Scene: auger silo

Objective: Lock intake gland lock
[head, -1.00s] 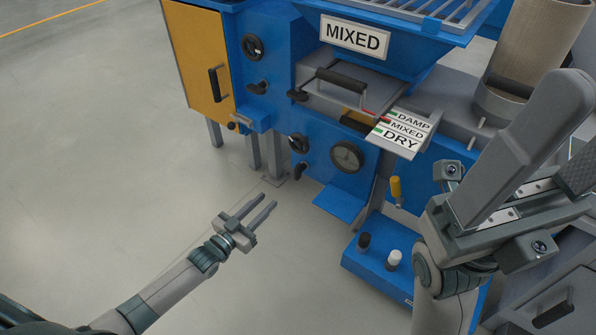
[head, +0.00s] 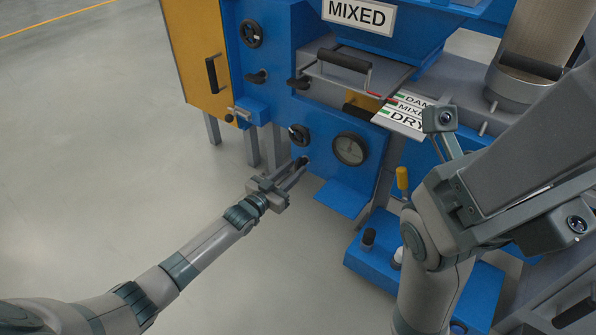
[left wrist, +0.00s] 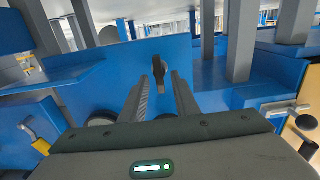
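In the left wrist view the lever (left wrist: 158,66) stands ahead, between the two spread, empty fingers (left wrist: 160,88). Contact cannot be made out. My right gripper (head: 545,165) looms large at the right, close to the head camera; its finger opening does not show clearly.
A round gauge (head: 350,149) is just right of the lever. A blue step (head: 375,265) carries small knobs. The floor (head: 100,150) at left is clear.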

